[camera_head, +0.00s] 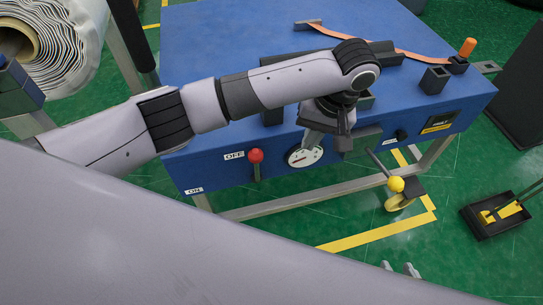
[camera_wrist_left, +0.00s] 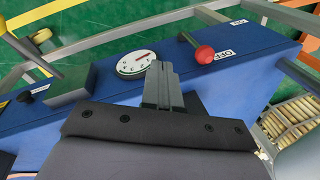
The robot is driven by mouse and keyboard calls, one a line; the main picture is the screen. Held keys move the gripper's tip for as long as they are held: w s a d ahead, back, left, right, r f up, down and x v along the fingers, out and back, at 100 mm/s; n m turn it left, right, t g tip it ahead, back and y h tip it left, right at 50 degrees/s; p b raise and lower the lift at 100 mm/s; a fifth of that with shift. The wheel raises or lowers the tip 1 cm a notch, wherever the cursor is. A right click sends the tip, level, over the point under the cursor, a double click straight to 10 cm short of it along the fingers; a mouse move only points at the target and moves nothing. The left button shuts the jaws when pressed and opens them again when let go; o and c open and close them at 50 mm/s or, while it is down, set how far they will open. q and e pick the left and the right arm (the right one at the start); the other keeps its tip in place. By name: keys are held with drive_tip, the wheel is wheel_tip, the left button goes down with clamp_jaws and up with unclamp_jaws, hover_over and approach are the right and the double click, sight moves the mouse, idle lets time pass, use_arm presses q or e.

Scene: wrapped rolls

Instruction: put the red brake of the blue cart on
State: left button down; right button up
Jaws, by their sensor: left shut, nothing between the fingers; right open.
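The blue cart (camera_head: 220,60) has a red ball-ended brake lever (camera_head: 255,156) on its front face. The red knob sits beside the OFF label (camera_head: 234,155); the ON label (camera_head: 194,191) is lower and to the left. In the left wrist view the red knob (camera_wrist_left: 204,55) is right of the fingers. My left gripper (camera_head: 312,139) is shut and empty in front of the dial, right of the knob and apart from it. Its closed fingers also show in the left wrist view (camera_wrist_left: 161,72). My right gripper's (camera_head: 401,268) two fingertips show apart at the bottom, open.
A white dial (camera_head: 304,155) is on the cart's front face. A yellow-knobbed crank (camera_head: 396,184) sticks out at the right. An orange-handled part (camera_head: 467,48) stands on top. A black pedal box (camera_head: 501,214) is on the green floor. A wrapped roll (camera_head: 60,50) is at upper left.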

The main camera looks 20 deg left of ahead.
use_arm(q)
drive_tip(key=shift+n+y, duration=0.3)
drive_tip(key=shift+y, duration=0.2)
drive_tip(key=shift+a+f+b, duration=1.4)
drive_tip(key=shift+a+f, duration=2.8)
